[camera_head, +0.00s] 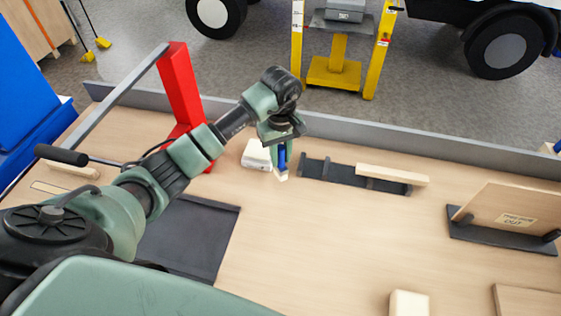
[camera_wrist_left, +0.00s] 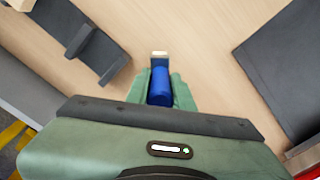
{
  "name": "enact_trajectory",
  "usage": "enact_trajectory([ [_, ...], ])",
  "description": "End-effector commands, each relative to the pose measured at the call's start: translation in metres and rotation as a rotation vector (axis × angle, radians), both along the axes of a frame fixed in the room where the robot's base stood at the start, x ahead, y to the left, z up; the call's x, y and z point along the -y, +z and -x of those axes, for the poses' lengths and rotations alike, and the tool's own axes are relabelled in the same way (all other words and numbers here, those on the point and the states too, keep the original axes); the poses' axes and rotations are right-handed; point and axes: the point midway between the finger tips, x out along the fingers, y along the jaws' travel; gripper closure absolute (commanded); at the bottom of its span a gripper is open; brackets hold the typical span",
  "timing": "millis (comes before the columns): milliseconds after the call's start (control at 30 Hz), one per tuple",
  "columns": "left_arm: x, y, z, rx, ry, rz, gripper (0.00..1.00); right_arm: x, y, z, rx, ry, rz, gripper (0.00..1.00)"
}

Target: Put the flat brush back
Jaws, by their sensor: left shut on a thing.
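My left gripper (camera_head: 281,158) is shut on the flat brush, which has a blue handle (camera_head: 282,157) and a pale tip (camera_head: 282,176). The tip points down, over or close to the bench; I cannot tell if it touches. In the left wrist view the blue handle (camera_wrist_left: 160,86) lies between both green fingers (camera_wrist_left: 160,92), with the pale tip (camera_wrist_left: 160,54) beyond them. A dark rack with upright pegs (camera_head: 340,173) lies just right of the gripper; it also shows in the left wrist view (camera_wrist_left: 85,42). My right gripper is not in view.
A pale wooden bar (camera_head: 393,175) lies across the rack's right part. A white box (camera_head: 256,155) stands just left of the gripper. A dark mat (camera_head: 196,238), a red post (camera_head: 181,88) and a board on a dark stand (camera_head: 500,217) are around. The bench middle is clear.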

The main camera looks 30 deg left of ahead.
Motion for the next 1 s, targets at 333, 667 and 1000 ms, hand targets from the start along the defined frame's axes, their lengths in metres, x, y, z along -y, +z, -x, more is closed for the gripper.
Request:
enact_trajectory([
  [333,0.0,-0.038,0.001,-0.002,-0.001,-0.001,1.0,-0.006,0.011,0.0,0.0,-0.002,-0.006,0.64],
  [667,-0.001,-0.042,0.0,-0.002,0.0,-0.001,1.0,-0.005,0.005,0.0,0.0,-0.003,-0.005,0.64],
  [1000,0.0,-0.04,0.001,-0.002,0.0,-0.001,0.55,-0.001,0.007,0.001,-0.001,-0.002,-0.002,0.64],
])
